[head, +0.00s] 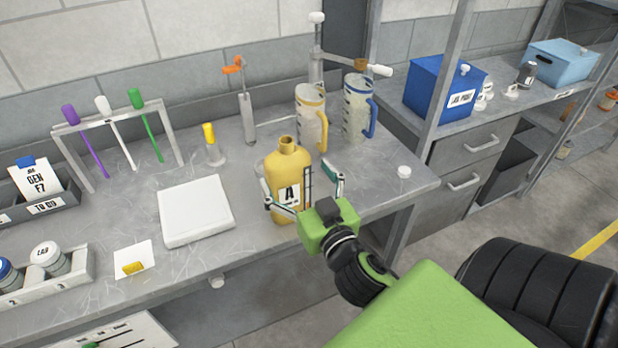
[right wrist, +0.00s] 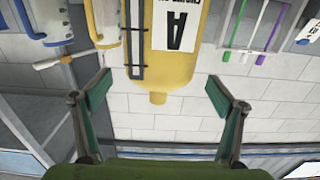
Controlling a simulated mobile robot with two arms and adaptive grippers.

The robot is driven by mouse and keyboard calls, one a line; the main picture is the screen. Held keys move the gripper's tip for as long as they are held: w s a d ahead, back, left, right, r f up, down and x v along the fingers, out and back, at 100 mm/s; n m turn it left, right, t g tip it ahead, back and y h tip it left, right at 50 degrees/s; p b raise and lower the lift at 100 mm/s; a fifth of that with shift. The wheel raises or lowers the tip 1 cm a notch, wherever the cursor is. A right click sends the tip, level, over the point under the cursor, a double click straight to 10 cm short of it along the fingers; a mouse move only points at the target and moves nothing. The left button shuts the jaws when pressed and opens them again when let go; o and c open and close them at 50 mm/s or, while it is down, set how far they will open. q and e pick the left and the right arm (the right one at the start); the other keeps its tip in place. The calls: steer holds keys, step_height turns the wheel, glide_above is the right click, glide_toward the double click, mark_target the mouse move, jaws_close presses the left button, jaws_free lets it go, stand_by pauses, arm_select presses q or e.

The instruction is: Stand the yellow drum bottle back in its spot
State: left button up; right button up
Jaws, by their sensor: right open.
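The yellow drum bottle (head: 288,165) stands upright on the grey bench near its front edge, with a white label marked "A" and an open neck. My right gripper (head: 304,185) is open, with one finger to each side of the bottle in the head view. In the right wrist view, which is upside down, the bottle (right wrist: 190,75) shows between and beyond the open fingers (right wrist: 157,95), and they do not appear to touch it. The bottle's base is partly hidden by the gripper. My left gripper is not in view. I cannot tell which place is the bottle's spot.
Two clear jugs, with yellow (head: 311,118) and blue (head: 358,108) handles, stand behind the bottle. A white tray (head: 195,210) lies left of it, and a small yellow-topped piece (head: 212,145) stands behind the tray. A white cap (head: 404,172) lies at the right.

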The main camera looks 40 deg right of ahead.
steer(key=v, duration=0.7)
steer(key=shift+s, duration=0.2)
steer(key=a+f+g, duration=0.1)
steer(key=f, duration=0.5)
steer(key=w+f+g+y, duration=0.1)
steer(key=f, duration=0.4)
steer(key=a+f+n+g, duration=0.1)
steer(key=f, duration=0.5)
steer(key=shift+w+a+f, duration=0.2)
steer(key=shift+a+f, duration=0.1)
steer(key=shift+f, duration=0.05)
steer(key=s+a+f+n+g+y, duration=0.1)
steer(key=s+a+f+g, duration=0.15)
steer(key=f, duration=0.85)
steer(key=s+a+f+n+g+y, duration=0.1)
steer(key=s+f+g, duration=0.15)
steer(key=f, duration=0.85)
steer(key=s+a+f+n+g+y, duration=0.15)
steer(key=s+f+g, duration=0.25)
steer(key=s+f, duration=1)
steer(key=s+d+f+g, duration=0.1)
steer(key=s+f+g, duration=0.3)
steer(key=s+f, duration=0.7)
steer(key=s, duration=0.3)
steer(key=shift+s+d+f+n+g, duration=0.2)
steer(key=shift+s+f+n+g, duration=0.05)
steer(key=shift+n+g, duration=0.1)
